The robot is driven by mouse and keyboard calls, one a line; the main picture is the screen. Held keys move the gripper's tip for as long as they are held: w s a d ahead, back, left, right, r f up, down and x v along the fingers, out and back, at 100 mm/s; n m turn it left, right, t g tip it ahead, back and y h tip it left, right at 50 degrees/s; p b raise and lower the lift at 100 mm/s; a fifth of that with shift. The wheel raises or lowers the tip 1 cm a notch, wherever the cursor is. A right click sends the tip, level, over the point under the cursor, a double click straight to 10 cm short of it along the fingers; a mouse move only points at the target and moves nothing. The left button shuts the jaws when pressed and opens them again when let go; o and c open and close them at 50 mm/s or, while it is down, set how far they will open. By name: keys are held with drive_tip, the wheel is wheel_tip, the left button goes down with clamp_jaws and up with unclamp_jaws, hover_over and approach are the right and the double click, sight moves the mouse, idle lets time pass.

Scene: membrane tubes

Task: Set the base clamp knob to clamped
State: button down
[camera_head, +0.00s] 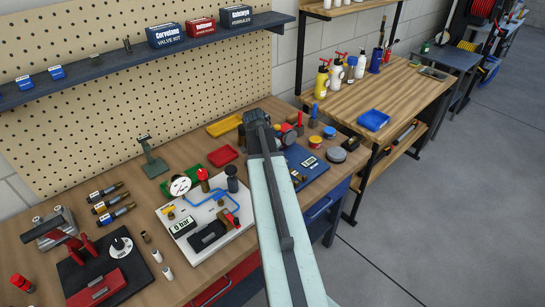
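A round black knob on a white dial (118,244) stands on a dark base plate (76,273) at the lower left of the bench. It looks like the base clamp knob; its dial marks are too small to read, so I cannot tell its setting. A red block (97,288) and a red lever part (70,246) are on the same plate. My gripper (256,118) is at the far end of my pale arm, well to the right of and beyond the knob, apart from it. Its fingers are too small and dark to tell whether they are open.
A white panel (244,238) with a gauge (181,186), blue lines and a "0 bar" display stands between the knob and my arm. A pegboard (90,130) rises behind.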

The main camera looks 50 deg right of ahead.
idle(0.3)
drive_tip(key=c, duration=1)
unclamp_jaws()
drive_tip(key=shift+o, duration=0.2)
drive_tip(key=p+v, duration=0.7)
drive_tip(key=v, duration=0.1)
drive_tip(key=shift+s, duration=0.1)
drive_tip(key=shift+s+f, duration=0.1)
